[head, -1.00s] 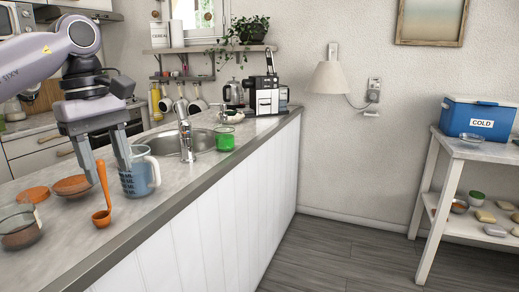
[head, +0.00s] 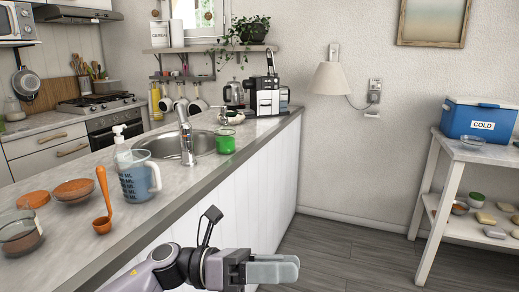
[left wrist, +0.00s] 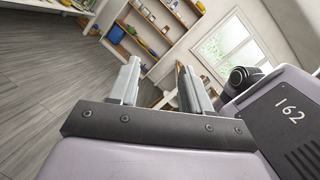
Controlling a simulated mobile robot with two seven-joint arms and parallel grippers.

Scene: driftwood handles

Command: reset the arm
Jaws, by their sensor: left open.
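My left gripper (head: 275,269) is low in the head view, in front of the counter's white panelled side and beyond the counter edge. It points to the right, and its fingers line up from this angle. In the left wrist view its two fingers (left wrist: 160,88) stand apart with nothing between them. My left arm comes in from the bottom of the head view. My right gripper does not show.
The counter (head: 160,222) holds a measuring jug (head: 138,178), an orange ladle (head: 103,205), a glass bowl (head: 20,232), a soap bottle (head: 120,145) and a green cup (head: 225,141). A white side table (head: 428,190) with a blue cooler (head: 478,121) stands right. The floor between is clear.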

